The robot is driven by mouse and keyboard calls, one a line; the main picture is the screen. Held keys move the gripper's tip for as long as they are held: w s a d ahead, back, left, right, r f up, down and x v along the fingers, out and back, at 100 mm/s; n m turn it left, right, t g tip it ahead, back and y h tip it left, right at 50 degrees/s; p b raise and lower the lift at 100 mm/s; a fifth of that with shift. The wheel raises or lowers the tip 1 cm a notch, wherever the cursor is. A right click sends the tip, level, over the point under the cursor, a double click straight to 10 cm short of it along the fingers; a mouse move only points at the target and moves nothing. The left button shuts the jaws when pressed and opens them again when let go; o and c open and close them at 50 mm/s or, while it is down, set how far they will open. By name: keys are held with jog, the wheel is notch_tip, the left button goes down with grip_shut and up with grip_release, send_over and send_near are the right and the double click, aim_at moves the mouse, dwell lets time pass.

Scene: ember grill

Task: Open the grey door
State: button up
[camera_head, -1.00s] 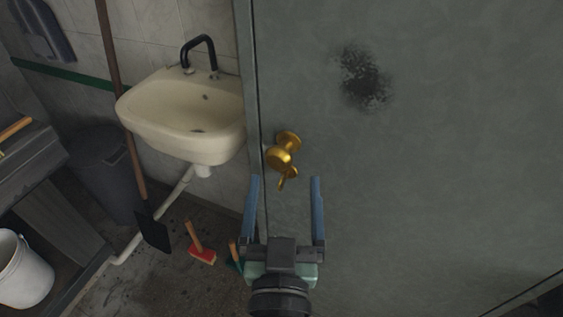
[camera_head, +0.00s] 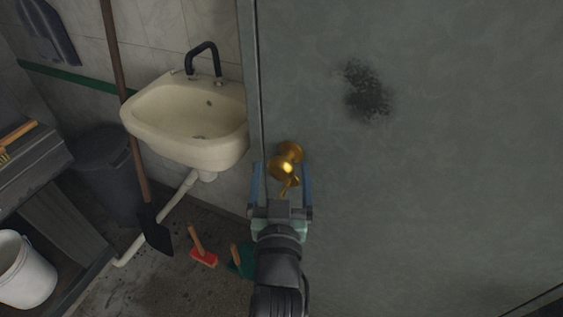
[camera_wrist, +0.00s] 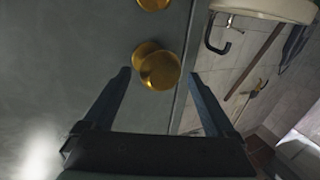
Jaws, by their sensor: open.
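The grey door (camera_head: 420,170) fills the right half of the head view and looks closed, with a dark smudge above its knob. A round brass knob (camera_head: 286,165) sits near its left edge, with a small brass piece just below it. My gripper (camera_head: 281,172) is open in front of the door, one blue finger on each side of the knob. In the wrist view the knob (camera_wrist: 157,67) lies just beyond and between the fingertips (camera_wrist: 158,72). I cannot tell whether a finger touches it. A second brass part (camera_wrist: 153,4) shows at the top edge there.
A cream sink (camera_head: 190,125) with a black tap is on the wall left of the door. A long-handled shovel (camera_head: 155,232), a dark bin (camera_head: 105,175), a white bucket (camera_head: 24,270) and a red brush (camera_head: 204,257) stand or lie at left.

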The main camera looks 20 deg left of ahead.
jog(key=shift+x, duration=1.05)
grip_shut()
